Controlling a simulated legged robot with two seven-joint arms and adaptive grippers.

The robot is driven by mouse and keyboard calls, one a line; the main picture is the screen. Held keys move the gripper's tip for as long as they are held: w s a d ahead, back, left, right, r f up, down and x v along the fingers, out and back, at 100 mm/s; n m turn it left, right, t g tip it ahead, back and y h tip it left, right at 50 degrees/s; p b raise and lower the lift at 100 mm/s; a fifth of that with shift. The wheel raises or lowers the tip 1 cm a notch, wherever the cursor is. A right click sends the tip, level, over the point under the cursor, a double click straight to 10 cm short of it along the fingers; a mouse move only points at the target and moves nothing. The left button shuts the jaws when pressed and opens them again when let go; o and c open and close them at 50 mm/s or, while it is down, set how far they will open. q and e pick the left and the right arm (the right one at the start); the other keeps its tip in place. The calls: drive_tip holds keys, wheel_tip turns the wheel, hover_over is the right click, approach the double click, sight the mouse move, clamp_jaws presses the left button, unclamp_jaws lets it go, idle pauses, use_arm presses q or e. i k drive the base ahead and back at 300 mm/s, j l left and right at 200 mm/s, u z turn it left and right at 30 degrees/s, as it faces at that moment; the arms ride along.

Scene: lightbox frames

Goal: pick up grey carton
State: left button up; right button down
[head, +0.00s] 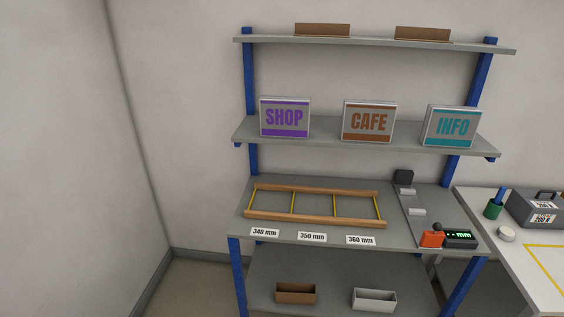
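A grey carton (374,300), an open-topped rectangular box, sits on the lowest visible shelf (335,275) under the worktop, right of centre near the bottom edge of the head view. It looks empty. A brown carton (295,293) of similar shape sits to its left on the same shelf, with a clear gap between them. Neither of my grippers is in view, and nothing touches the grey carton.
The worktop (320,183) above holds a wooden frame (315,205), several size labels, and a measuring device (460,239). Blue posts (238,278) flank the shelf. SHOP, CAFE and INFO signs stand higher up. A white table (520,262) is at right.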

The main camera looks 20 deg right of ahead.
sight(531, 209)
drive_tip(key=z, duration=2.4)
drive_tip(key=i+l+u, duration=0.1)
drive_tip(key=i+l, duration=0.2)
drive_tip(key=i+l+u, duration=0.1)
drive_tip(key=i+l, duration=0.2)
drive_tip(key=i+l+u, duration=0.1)
drive_tip(key=i+l, duration=0.2)
drive_tip(key=l, duration=0.15)
drive_tip(key=i+l+u, duration=0.1)
drive_tip(key=i+l, duration=0.2)
drive_tip(key=i+l+u, duration=0.1)
drive_tip(key=i+l, duration=0.15)
drive_tip(key=l, duration=0.3)
drive_tip(key=i+l+u, duration=0.1)
drive_tip(key=i+l, duration=0.15)
drive_tip(key=l, duration=0.15)
